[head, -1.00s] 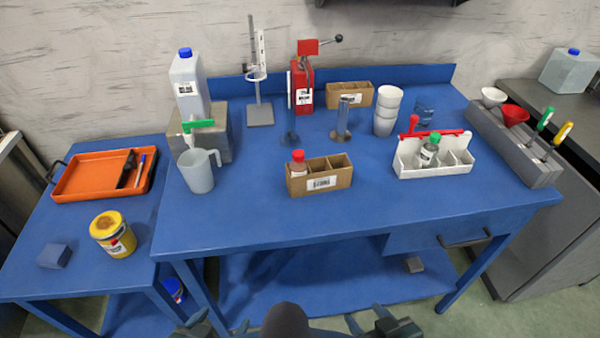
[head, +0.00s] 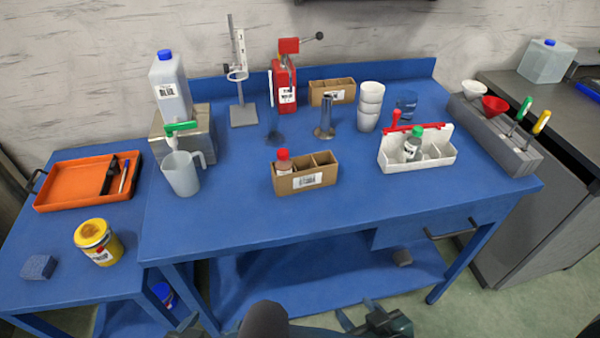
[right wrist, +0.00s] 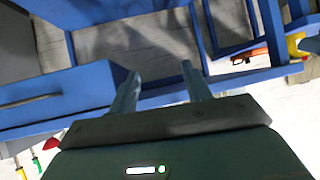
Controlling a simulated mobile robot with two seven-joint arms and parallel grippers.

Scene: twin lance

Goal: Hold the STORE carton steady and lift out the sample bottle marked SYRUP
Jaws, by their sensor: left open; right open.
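A brown cardboard carton (head: 318,181) with compartments and a printed label stands near the middle of the blue bench. A bottle with a red cap (head: 283,161) sits in its left compartment. A second brown carton (head: 318,99) stands at the back of the bench. The lettering on both cartons and on the bottle is too small to read. My left gripper (head: 186,325) is partly in view at the bottom edge of the head view, open. My right gripper (head: 360,314) is open below the bench front; its empty, spread fingers show in the right wrist view (right wrist: 160,85).
A white caddy (head: 420,163) with a red handle holds a green-capped bottle (head: 413,143). A jug (head: 181,175) stands left; stacked cups (head: 369,108) and a metal cylinder (head: 325,120) stand behind the front carton. The bench front around that carton is clear.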

